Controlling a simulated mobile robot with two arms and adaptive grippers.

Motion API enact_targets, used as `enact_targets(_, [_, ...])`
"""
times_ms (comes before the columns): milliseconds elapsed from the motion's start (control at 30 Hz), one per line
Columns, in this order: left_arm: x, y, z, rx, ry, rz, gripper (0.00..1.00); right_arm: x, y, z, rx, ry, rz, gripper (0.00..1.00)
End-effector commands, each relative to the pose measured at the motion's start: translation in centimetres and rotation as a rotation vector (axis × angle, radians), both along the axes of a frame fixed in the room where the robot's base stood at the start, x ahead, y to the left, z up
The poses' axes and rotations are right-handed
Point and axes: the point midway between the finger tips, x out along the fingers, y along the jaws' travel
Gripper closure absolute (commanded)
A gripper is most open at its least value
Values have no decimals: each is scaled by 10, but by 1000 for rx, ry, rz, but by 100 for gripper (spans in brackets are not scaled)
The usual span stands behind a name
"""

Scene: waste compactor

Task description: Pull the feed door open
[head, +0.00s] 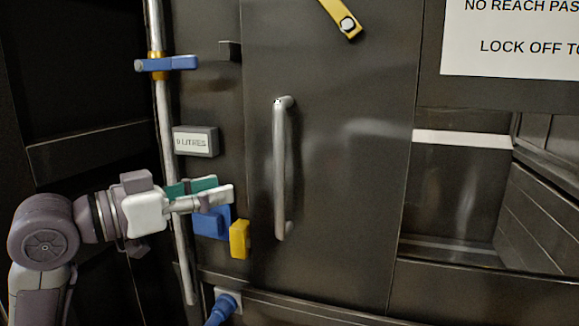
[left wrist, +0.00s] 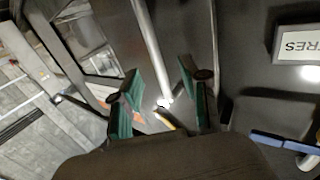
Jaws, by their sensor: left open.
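The feed door (head: 345,190) is a dark metal panel that looks closed in the head view. Its handle (head: 280,170) is a vertical silver bar near the door's left edge. The handle also shows in the left wrist view (left wrist: 150,50), running between the two fingers as seen by the camera. My left gripper (head: 228,190) is open and empty, left of the handle's lower half and apart from it in the head view. Its green-padded fingers also show in the left wrist view (left wrist: 160,92). My right gripper is not in view.
A silver pipe (head: 166,120) with a blue lever (head: 168,63) stands at the left. A label block (head: 195,141), blue block (head: 210,222) and yellow block (head: 239,239) sit near my gripper. A yellow latch (head: 340,15) is on the door's upper part. An open recess (head: 455,190) lies right.

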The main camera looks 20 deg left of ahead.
Motion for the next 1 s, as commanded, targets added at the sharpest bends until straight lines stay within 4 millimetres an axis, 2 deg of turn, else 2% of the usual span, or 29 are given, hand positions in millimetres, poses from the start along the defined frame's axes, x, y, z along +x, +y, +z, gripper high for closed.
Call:
enact_targets(67, [4,-3,3,-3,-2,-3,54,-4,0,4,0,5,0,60])
enact_targets(167, [15,-12,5,-5,0,-4,54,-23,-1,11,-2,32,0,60])
enact_targets(300, [38,-29,6,-7,2,-6,54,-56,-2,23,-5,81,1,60])
enact_targets(400, [57,-42,5,-8,3,-6,54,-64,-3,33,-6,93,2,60])
enact_targets(467, [67,-50,4,-4,3,-6,54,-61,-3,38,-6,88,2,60])
enact_targets(733, [102,-74,2,-4,1,-2,54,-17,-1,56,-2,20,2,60])
enact_targets(867, [108,-79,0,-1,1,-2,54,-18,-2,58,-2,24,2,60])
enact_targets(1000, [111,-80,-1,0,0,-1,54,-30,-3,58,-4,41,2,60])
